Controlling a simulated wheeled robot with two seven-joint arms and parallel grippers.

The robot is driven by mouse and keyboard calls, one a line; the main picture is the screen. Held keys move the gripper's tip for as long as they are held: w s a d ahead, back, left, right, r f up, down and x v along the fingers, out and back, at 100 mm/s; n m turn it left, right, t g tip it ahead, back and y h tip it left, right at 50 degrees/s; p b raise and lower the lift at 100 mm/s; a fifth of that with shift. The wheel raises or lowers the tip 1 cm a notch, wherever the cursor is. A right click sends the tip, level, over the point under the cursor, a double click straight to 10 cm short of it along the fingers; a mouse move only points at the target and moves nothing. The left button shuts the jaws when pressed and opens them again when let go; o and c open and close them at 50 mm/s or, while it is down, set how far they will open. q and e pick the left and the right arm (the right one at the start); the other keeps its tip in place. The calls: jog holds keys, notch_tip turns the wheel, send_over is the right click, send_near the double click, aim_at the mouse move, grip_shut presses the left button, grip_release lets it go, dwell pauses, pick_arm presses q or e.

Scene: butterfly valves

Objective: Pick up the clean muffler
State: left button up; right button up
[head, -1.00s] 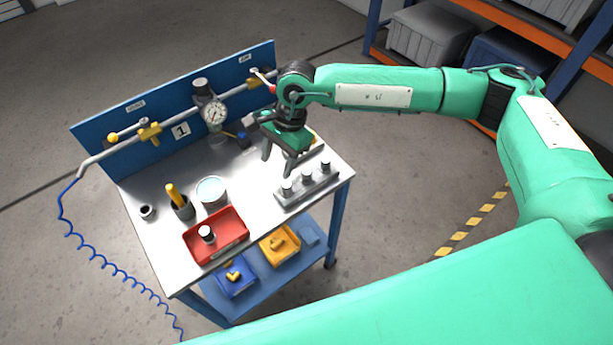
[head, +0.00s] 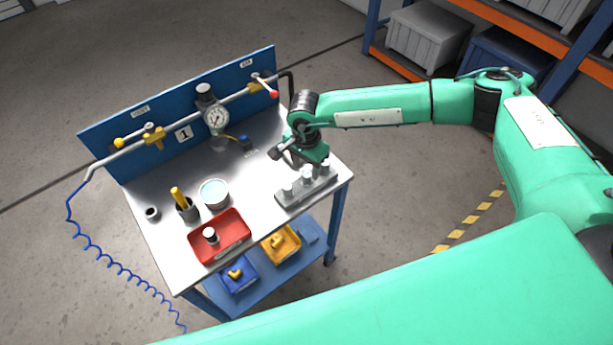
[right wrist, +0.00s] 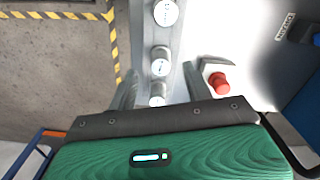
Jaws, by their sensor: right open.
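A grey rack (head: 294,202) stands at the front right of the bench top and holds three pale, short cylindrical mufflers in a row. In the head view the left one (head: 287,190) shows clearly. My right gripper (head: 309,168) is over the rack, pointing down, and partly hides the other mufflers. In the right wrist view its open fingers (right wrist: 160,78) lie on either side of the row, with the near muffler (right wrist: 157,91) and middle muffler (right wrist: 160,60) around the gap. The far muffler (right wrist: 166,12) is beyond the fingertips. No contact is clear. My left gripper is out of view.
A red tray (head: 237,245) with a dark-and-white cylinder stands left of the rack. A round tub (head: 214,193) and a black holder (head: 188,210) are behind it. A blue back panel (head: 180,112) carries a pipe, gauge and valves.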

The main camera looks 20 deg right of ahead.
aim_at(306, 174)
notch_tip(306, 174, down, 4)
jog(key=shift+d+r+p, duration=0.1)
jog(key=shift+p, duration=1.15)
jog(key=shift+w+f, duration=0.1)
jog(key=shift+f, duration=0.3)
jog(key=shift+c, duration=0.2)
jog(key=c, duration=1)
